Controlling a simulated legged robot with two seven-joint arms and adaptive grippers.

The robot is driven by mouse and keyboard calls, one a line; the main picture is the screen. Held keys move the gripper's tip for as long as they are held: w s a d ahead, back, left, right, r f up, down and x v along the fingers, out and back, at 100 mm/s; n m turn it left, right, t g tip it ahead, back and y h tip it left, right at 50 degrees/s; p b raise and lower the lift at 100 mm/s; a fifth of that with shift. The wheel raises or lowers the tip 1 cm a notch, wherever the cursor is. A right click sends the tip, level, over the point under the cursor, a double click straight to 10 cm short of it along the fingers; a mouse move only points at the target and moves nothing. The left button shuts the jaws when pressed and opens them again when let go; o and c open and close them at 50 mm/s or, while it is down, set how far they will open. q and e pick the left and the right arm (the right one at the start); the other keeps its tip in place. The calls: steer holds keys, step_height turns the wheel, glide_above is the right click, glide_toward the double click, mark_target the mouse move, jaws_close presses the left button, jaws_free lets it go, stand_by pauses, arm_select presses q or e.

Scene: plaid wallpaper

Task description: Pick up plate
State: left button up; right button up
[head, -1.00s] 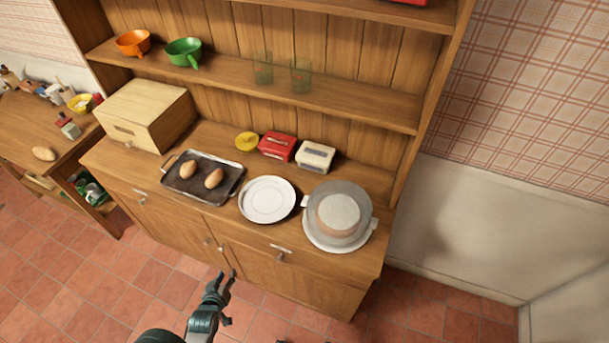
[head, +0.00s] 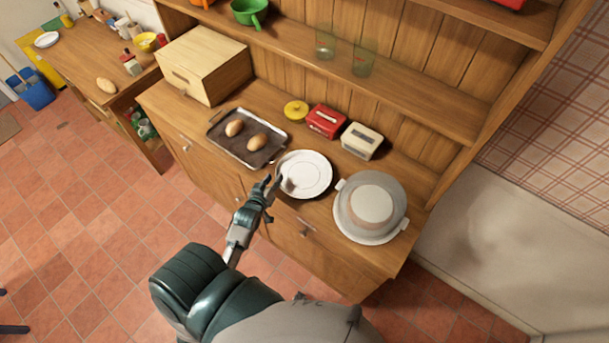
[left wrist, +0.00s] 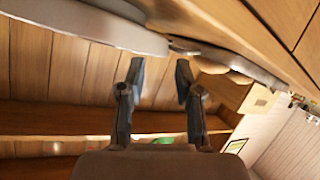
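A round white plate (head: 305,174) lies flat on the wooden cabinet's counter, between a baking tray and a stack of pans. My left gripper (head: 273,183) is at the plate's left front edge in the head view. In the left wrist view, the left gripper (left wrist: 159,72) has its two fingers apart with nothing visible held between them. The plate's pale underside and rim (left wrist: 90,22) fill the top left there, close to the fingertips; I cannot tell whether they touch. My right gripper is not in view.
The baking tray (head: 222,147) holds two brown egg-shaped things left of the plate. The grey pan stack (head: 372,206) stands close on its right. Red (head: 325,121) and white (head: 362,140) boxes and a yellow lid (head: 296,110) sit behind. A shelf (head: 400,87) overhangs the counter.

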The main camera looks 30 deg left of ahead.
mark_target(277, 170)
arm_select(q)
steer(key=x, duration=0.2)
steer(key=a+x, duration=0.1)
steer(key=x, duration=0.2)
steer(key=shift+w+f, duration=0.15)
steer(key=shift+f, duration=0.05)
jaws_close()
steer(key=shift+r, duration=0.1)
